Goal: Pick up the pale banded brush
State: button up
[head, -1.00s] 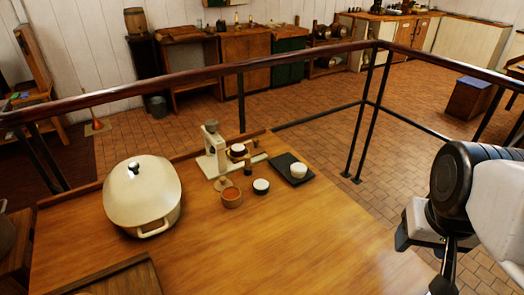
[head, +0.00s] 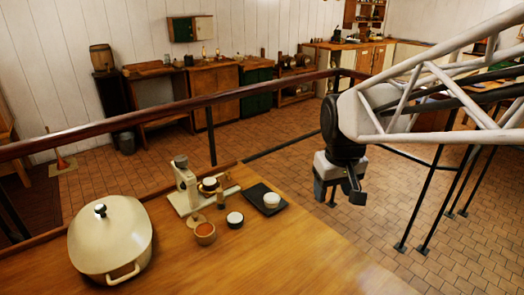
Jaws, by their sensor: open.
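I cannot make out the pale banded brush for certain; the objects on the wooden table (head: 300,262) are small in the head view. A small white-topped dark round thing (head: 235,218) stands near the table's middle. A whitish round thing (head: 271,200) sits on a black tray (head: 256,192) to its right. A small dark upright piece (head: 221,199) stands to its left, above a brown cup (head: 205,234). My gripper (head: 339,197) hangs pointing down, open and empty, to the right of the tray and well apart from these things.
A cream stand-like device (head: 187,187) stands behind the cup, with a dark-and-white round piece (head: 209,185) on its base. A large lidded cream pot (head: 110,238) fills the table's left. A dark railing (head: 225,102) runs behind. The table's front right is clear.

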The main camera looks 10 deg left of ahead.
jog(key=w+a+f+n, duration=0.2)
jog(key=w+a, duration=0.5)
jog(key=w+a+f+n, duration=0.2)
jog(key=w+a+f, duration=0.1)
jog(key=w+a, duration=0.4)
jog(key=n+g, duration=0.2)
jog(key=n, duration=0.2)
send_over(219, 190)
jog(key=d, duration=0.1)
notch_tip(219, 190, down, 11)
jog(key=shift+r, duration=0.1)
jog(key=shift+w+a+f, duration=0.1)
jog(key=shift+a+f, duration=0.25)
jog(key=shift+a, duration=0.15)
jog(key=shift+f, duration=1.35)
jog(key=shift+f, duration=2.55)
